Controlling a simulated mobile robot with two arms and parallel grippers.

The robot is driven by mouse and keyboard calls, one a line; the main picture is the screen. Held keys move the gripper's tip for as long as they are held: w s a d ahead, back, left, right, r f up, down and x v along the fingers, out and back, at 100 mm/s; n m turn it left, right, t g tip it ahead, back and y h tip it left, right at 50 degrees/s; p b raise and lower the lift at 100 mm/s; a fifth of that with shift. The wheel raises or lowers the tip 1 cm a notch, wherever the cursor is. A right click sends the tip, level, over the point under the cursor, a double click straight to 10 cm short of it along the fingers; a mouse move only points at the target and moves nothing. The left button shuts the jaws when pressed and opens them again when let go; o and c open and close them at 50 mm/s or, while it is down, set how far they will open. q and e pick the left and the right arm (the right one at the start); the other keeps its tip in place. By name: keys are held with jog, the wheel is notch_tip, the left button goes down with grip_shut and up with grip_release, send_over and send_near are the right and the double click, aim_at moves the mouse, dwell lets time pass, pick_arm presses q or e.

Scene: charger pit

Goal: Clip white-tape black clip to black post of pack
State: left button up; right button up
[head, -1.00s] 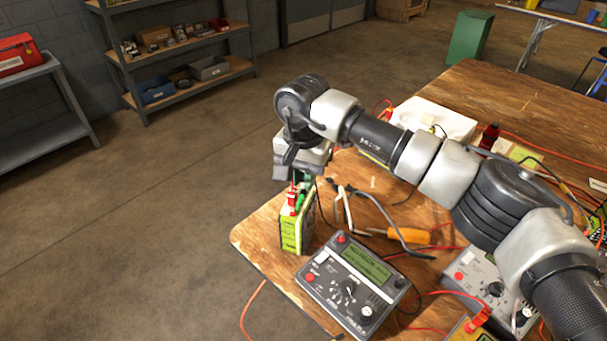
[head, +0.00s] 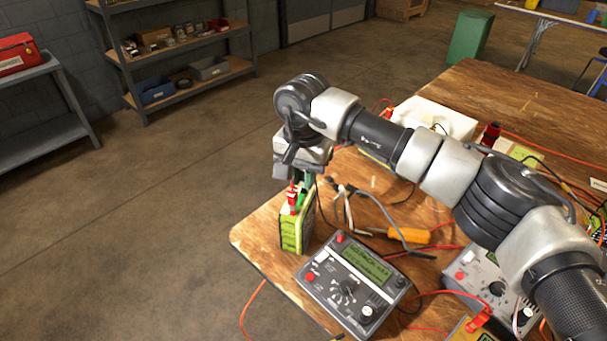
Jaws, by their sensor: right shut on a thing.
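The yellow-green pack (head: 291,232) stands upright near the left corner of the wooden table. A red clip (head: 291,198) sits at its top left. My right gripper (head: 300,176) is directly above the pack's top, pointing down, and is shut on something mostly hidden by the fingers. A black lead (head: 319,200) runs down close beside the gripper, which fits a black clip, but I cannot see white tape. A small green part (head: 302,196) shows just below the fingers. The black post is hidden, so I cannot tell whether the clip touches it. My left gripper is not in view.
A grey meter (head: 352,284) with a green screen stands in front of the pack. An orange-handled tool (head: 408,236) and several loose leads lie to the right. A white box (head: 433,119) is behind my arm. The table's left edge is close to the pack.

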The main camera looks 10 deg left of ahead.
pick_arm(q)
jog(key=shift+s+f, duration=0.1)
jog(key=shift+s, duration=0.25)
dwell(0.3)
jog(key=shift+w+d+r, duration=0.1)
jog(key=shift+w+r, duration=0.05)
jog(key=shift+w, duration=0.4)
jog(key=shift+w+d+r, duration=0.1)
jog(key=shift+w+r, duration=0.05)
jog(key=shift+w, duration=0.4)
pick_arm(e)
jog(key=shift+f, duration=0.15)
pick_arm(q)
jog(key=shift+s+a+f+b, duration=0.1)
jog(key=shift+b, duration=0.25)
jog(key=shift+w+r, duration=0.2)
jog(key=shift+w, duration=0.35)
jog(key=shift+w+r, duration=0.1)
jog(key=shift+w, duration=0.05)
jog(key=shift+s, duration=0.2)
pick_arm(e)
jog(key=o, duration=0.8)
